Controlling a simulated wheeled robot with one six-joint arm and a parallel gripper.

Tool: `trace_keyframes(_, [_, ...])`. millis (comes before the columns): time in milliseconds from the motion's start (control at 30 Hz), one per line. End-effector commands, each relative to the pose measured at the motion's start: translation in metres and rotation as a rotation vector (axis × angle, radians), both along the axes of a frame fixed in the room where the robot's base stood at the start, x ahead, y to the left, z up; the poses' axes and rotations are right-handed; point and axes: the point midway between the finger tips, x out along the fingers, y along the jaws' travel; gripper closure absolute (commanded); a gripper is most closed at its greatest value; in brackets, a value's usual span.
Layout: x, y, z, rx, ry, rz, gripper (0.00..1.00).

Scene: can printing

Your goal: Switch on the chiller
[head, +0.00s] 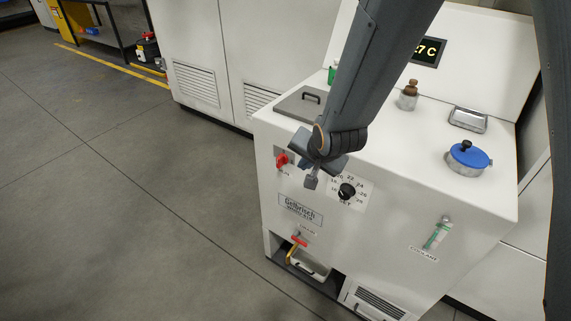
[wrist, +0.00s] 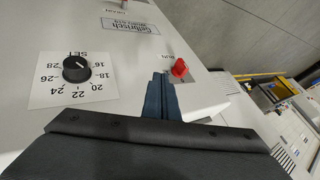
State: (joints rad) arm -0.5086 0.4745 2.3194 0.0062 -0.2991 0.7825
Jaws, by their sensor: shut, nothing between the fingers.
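The chiller (head: 385,238) is a white cabinet with a "Gelbrisch" nameplate (head: 300,210) on its front. A red rotary switch (head: 281,160) sits at the front's upper left; it also shows in the wrist view (wrist: 180,68), beside a small label. Which setting it points to I cannot tell. A black SET dial (head: 346,191) with a number scale is to its right, also in the wrist view (wrist: 76,69). A display (head: 427,51), partly hidden by my arm, reads "7 C". My gripper (head: 311,182) is shut and empty in front of the panel, between switch and dial, apart from the switch.
A red-handled drain valve (head: 299,240) sits low above a metal tray (head: 310,268). On top are a blue-lidded pot (head: 467,158), a metal box (head: 468,119) and a small bottle (head: 408,94). Floor at left is clear.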

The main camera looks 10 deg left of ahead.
Motion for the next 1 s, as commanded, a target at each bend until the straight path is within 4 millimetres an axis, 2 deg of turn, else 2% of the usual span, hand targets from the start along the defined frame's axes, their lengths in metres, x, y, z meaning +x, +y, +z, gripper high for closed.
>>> trace_keyframes(267, [0.005, 0.002, -0.007, -0.002, 0.002, 0.000, 1.00])
trace_keyframes(967, [0.054, 0.028, -0.082, -0.002, 0.002, -0.002, 1.00])
trace_keyframes(1000, [0.056, 0.038, -0.079, -0.001, 0.000, 0.001, 1.00])
